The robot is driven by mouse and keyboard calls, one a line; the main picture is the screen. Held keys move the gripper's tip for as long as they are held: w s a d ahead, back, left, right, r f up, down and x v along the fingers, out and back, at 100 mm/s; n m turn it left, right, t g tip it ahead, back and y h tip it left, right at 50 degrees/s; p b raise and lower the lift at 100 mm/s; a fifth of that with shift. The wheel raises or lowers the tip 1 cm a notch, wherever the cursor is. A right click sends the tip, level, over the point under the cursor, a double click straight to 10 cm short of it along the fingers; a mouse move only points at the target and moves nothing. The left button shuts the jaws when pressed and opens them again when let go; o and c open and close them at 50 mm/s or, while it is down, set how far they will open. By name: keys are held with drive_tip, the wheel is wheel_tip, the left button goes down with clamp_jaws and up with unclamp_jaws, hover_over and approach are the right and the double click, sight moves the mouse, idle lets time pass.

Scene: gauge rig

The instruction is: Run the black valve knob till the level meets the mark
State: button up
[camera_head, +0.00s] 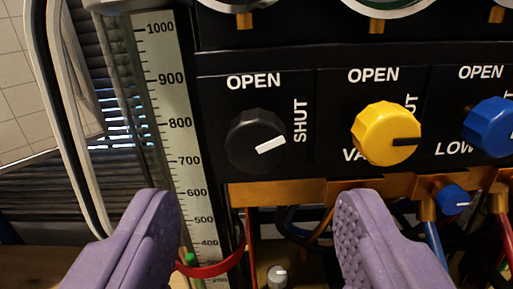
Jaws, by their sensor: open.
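The black valve knob (248,138) is on the black panel, between the words OPEN above it and SHUT at its right. Its white pointer line points right and slightly up, towards SHUT. The white gauge scale (172,110) stands left of it, reading 1000 at the top down to below 400. A small green piece (190,259) shows near the scale's low end; I cannot tell if it is the mark. No liquid level is clear. My gripper (257,200) is open and empty, its purple fingers lying below the black knob, left and right of it, apart from it.
A yellow knob (378,134) and a blue knob (492,128) sit right of the black knob. A brass strip (280,192) runs beneath the panel. A red band (213,268), hoses and a small grey knob (277,276) are lower down. Round dials are cut off at the top.

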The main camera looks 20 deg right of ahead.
sight(257, 152)
drive_tip(key=x, duration=0.6)
drive_tip(key=shift+w+d+b, duration=0.1)
drive_tip(key=shift+w+b, duration=0.25)
drive_tip(key=shift+b, duration=0.05)
drive_tip(key=c, duration=1)
drive_tip(key=m+b, duration=0.1)
drive_tip(key=b, duration=0.1)
drive_tip(key=m+b, duration=0.1)
drive_tip(key=b, duration=0.1)
drive_tip(key=shift+d+f, duration=0.1)
drive_tip(key=shift+f, duration=0.3)
drive_tip(key=shift+c, duration=0.2)
drive_tip(key=shift+r+m+b, duration=0.1)
drive_tip(key=shift+m+b, duration=0.95)
drive_tip(key=shift+m, duration=0.05)
drive_tip(key=shift+r+m, duration=0.25)
drive_tip(key=shift+m, duration=0.05)
drive_tip(key=o, duration=1)
drive_tip(key=shift+o, duration=0.2)
